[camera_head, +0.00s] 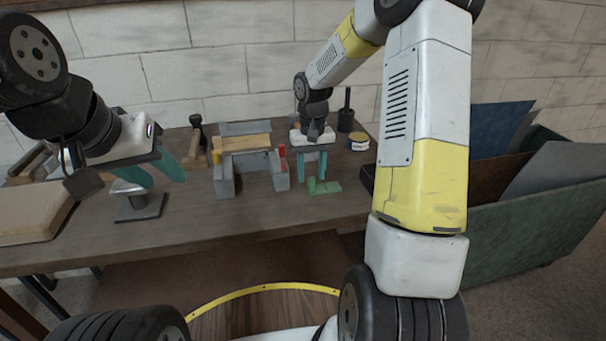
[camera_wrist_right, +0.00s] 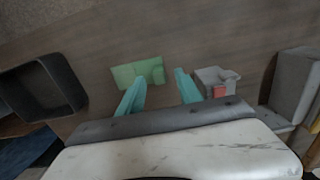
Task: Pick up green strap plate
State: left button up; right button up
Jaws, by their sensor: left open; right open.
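The green strap plate (camera_head: 325,187) lies on the bench top, right of the grey frame. It also shows in the right wrist view (camera_wrist_right: 137,72), with its right part in front of the gap between the fingers. My right gripper (camera_head: 312,179) is open and empty, pointing down just behind and above the plate. In the right wrist view its teal fingers (camera_wrist_right: 160,77) stand apart, the left one close to the plate's near edge; I cannot tell if they touch. My left gripper (camera_head: 167,181) is open and empty, over the left part of the bench.
A grey fixture (camera_head: 225,178) with a wooden bar (camera_head: 242,143) stands left of my right gripper. A grey block with a red part (camera_wrist_right: 220,92) sits close to the right finger. A round tin (camera_head: 358,142) and a dark tray (camera_wrist_right: 45,85) stand to the plate's other side. The front bench is clear.

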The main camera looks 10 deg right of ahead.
aim_at(317, 184)
jog(key=shift+f, duration=1.3)
grip_shut()
jog(key=shift+r, duration=0.1)
